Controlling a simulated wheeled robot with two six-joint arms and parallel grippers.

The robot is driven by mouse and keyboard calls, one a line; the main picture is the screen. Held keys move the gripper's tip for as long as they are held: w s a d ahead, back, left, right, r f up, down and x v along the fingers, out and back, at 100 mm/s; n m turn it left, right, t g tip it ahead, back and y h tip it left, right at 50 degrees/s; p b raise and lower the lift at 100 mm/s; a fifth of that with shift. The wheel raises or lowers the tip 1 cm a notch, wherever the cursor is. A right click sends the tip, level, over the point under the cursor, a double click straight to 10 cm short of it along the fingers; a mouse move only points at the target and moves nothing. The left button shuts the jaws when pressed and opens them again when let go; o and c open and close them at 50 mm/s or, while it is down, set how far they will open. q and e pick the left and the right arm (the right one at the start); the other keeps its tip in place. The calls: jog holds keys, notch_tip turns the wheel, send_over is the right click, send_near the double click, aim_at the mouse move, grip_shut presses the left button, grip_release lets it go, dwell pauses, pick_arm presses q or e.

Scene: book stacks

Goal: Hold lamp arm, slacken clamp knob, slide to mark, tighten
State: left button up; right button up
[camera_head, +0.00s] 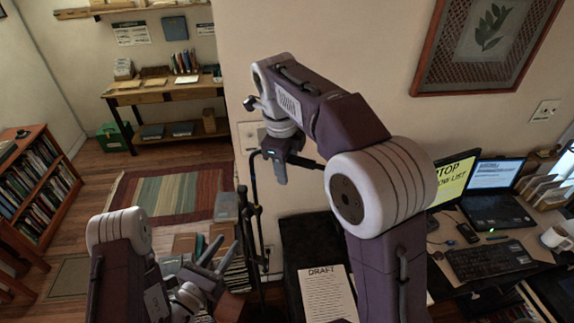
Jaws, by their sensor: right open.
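A thin black upright pole (257,215) stands left of the desk, likely the lamp's stand. A short dark bar (312,164) shows to the right of my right gripper, possibly the lamp arm; my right arm hides its far end. My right gripper (279,168) points down beside the upper pole, open; I cannot tell whether it touches the pole or bar. My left gripper (227,246) is low and left of the pole, its fingers spread, with nothing between them that I can make out. I cannot clearly pick out the clamp knob or the mark.
A dark surface right of the pole holds a "DRAFT" sheet (327,292). Laptop (497,212), keyboard (488,259) and mug (557,238) crowd the right desk. Books (185,243) lie on the floor behind my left gripper. A bookcase (35,180) stands far left. The striped rug (175,193) is mostly clear.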

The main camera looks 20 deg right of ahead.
aim_at(245, 217)
jog(key=shift+w, duration=0.1)
grip_shut()
jog(key=shift+r, duration=0.1)
dwell(1.1)
jog(key=c, duration=0.7)
grip_release()
grip_shut()
pick_arm(q)
jog(key=o, duration=0.3)
jog(key=shift+a, duration=0.15)
jog(key=w+d+m, duration=0.1)
jog(key=w+d, duration=0.1)
jog(key=w+d+m, duration=0.1)
jog(key=w+d, duration=0.1)
jog(key=w, duration=0.1)
jog(key=w+d+m, duration=0.1)
jog(key=w+d, duration=0.1)
jog(key=shift+w+d+f+m+g+h, duration=0.1)
jog(key=shift+w+d+m+g+h, duration=0.1)
jog(key=shift+w+m+g+h, duration=0.15)
